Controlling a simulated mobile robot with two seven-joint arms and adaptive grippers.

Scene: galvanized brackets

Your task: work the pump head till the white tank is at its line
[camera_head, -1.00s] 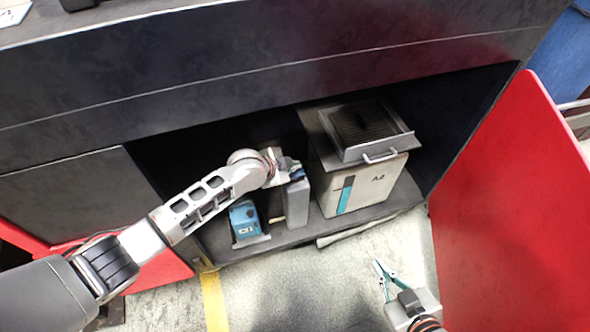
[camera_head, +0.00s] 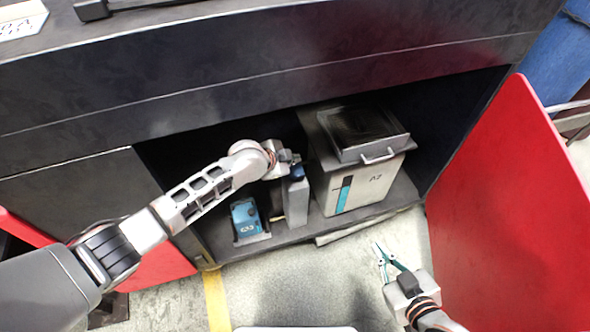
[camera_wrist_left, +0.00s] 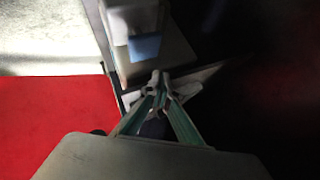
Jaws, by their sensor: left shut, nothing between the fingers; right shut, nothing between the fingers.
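The white tank (camera_head: 362,182), marked A2, stands in the open cabinet with a blue level strip (camera_head: 343,195) on its front. Left of it stands a narrow grey container (camera_head: 296,203) with a dark blue knob on top, which looks like the pump head (camera_head: 297,173). My left gripper (camera_head: 291,156) is shut and empty just above the knob; I cannot tell whether they touch. Its fingertips meet in the left wrist view (camera_wrist_left: 159,78), with a dark rounded shape partly hidden behind the fingers. My right gripper (camera_head: 383,252) is shut and empty over the floor before the cabinet. The strip's line is too small to read.
A grey tray with a handle (camera_head: 378,156) covers the tank's top. A blue device (camera_head: 245,217) sits left of the grey container. A red door (camera_head: 510,210) stands open on the right. The cabinet's top panel overhangs the opening.

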